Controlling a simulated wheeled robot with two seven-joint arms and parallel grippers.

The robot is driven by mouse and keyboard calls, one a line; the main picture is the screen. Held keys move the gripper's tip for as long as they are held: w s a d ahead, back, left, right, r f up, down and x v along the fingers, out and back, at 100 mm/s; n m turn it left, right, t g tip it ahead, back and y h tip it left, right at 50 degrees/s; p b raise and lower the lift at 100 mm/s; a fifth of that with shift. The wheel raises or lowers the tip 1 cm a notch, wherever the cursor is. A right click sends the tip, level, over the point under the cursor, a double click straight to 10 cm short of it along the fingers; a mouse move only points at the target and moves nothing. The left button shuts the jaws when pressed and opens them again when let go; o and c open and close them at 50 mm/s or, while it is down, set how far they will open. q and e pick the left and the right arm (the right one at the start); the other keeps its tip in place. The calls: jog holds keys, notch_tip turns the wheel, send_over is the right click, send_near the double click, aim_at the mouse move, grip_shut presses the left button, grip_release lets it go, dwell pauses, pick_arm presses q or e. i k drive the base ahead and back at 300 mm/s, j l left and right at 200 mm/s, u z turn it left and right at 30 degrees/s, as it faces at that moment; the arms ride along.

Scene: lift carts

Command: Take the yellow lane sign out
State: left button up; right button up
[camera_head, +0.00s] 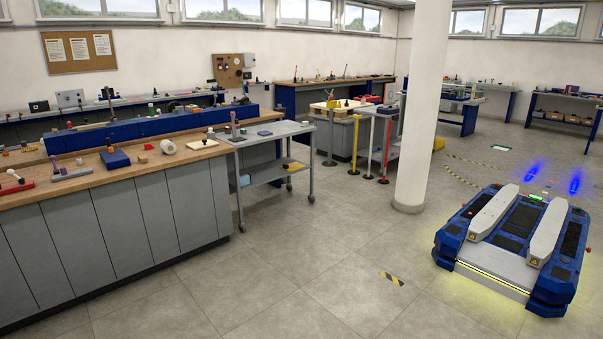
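Several slim posts on dark round bases stand on the floor left of the white pillar. Neither of my grippers is in view.
A low blue-and-white wheeled cart (512,235) stands at the right, lit yellow underneath. The white pillar (424,100) rises mid-right. A long workbench (120,210) and a grey table cart (262,133) line the left. The floor (300,270) between is clear.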

aim_at(295, 166)
jog(key=i+z, duration=0.4)
jog(key=i, duration=3.6)
jog(key=i+u, duration=0.1)
jog(key=i, duration=0.45)
jog(key=i+l, duration=0.1)
jog(key=i, duration=0.45)
jog(key=i+u, duration=0.15)
jog(key=i, duration=0.4)
jog(key=i+l+u, duration=0.1)
jog(key=i, duration=0.4)
jog(key=i+l+u, duration=0.15)
jog(key=i+u, duration=0.25)
jog(key=i+l+u, duration=0.35)
jog(key=i, duration=0.2)
jog(key=i+l+u, duration=0.8)
jog(key=l, duration=0.15)
jog(key=i+l, duration=0.15)
jog(key=i, duration=0.15)
